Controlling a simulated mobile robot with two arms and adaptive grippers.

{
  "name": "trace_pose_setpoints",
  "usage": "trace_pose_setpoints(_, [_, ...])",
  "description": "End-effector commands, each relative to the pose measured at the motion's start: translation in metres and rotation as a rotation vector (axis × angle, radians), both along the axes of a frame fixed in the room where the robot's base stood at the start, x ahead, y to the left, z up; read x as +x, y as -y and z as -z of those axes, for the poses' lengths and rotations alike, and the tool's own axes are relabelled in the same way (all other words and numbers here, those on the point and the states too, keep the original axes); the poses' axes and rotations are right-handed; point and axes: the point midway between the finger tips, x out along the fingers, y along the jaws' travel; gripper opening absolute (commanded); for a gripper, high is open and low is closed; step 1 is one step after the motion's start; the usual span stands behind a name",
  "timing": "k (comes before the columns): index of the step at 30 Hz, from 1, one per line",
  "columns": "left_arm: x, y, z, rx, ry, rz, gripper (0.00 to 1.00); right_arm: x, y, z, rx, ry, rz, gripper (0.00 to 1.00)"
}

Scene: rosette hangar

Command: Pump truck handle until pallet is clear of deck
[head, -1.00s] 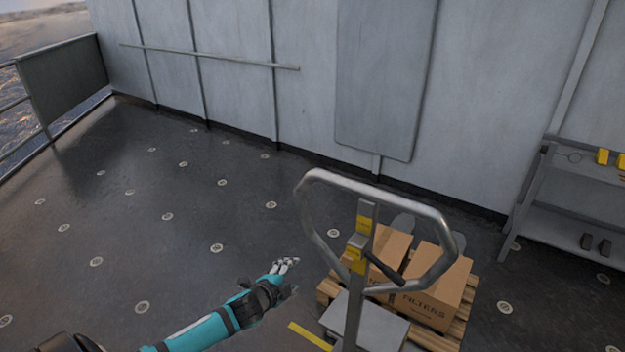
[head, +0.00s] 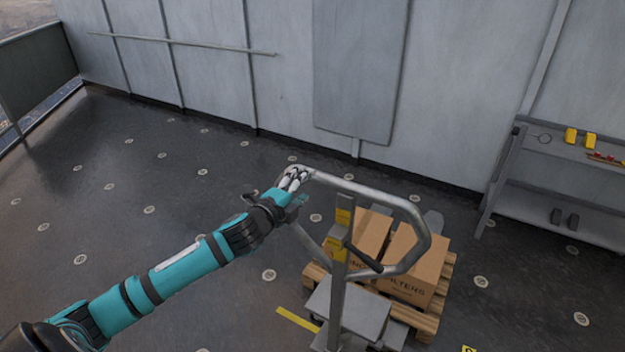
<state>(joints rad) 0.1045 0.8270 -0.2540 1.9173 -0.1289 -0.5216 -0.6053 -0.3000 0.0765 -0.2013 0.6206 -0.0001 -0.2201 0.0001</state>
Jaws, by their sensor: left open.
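The truck handle (head: 420,216) is a grey metal loop on an upright post with yellow labels and a black lever. Below it is the grey truck body (head: 362,312). A wooden pallet (head: 425,322) carries cardboard boxes (head: 412,262), one marked FILTERS; any gap between pallet and deck cannot be made out. My left gripper (head: 293,178) is open at the upper left corner of the handle loop, its fingers over or beside the tube; whether they touch cannot be told. My right gripper is not in view.
A grey wall with a panel (head: 360,70) and a rail (head: 180,42) stands behind. A shelf (head: 560,205) with yellow items (head: 570,136) is at the right. A yellow floor strip (head: 297,319) lies left of the truck. The deck at the left is clear.

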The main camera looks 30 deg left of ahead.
Motion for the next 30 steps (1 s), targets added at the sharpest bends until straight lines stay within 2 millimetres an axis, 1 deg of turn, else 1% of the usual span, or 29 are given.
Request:
trace_pose_setpoints(1, [0.007, 0.0, 0.001, -0.001, 0.002, -0.001, 0.58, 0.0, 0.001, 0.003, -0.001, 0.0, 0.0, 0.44])
trace_pose_setpoints(5, [0.022, 0.0, 0.003, -0.001, 0.002, -0.001, 0.58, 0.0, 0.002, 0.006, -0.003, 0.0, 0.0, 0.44])
trace_pose_setpoints(9, [0.038, 0.0, 0.005, -0.001, 0.0, -0.001, 0.58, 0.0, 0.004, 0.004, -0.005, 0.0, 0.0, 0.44])
trace_pose_setpoints(15, [0.053, 0.0, 0.008, -0.002, 0.0, 0.0, 0.58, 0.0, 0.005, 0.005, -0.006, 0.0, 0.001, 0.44])
trace_pose_setpoints(21, [0.059, 0.0, 0.009, -0.001, 0.0, 0.0, 0.58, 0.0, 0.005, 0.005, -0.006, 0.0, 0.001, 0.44])
trace_pose_setpoints(29, [0.06, 0.0, 0.009, -0.001, 0.0, 0.0, 0.58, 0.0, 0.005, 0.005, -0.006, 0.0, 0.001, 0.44])
trace_pose_setpoints(30, [0.06, 0.0, 0.009, -0.001, 0.0, 0.0, 0.52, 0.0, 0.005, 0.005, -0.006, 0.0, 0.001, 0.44])
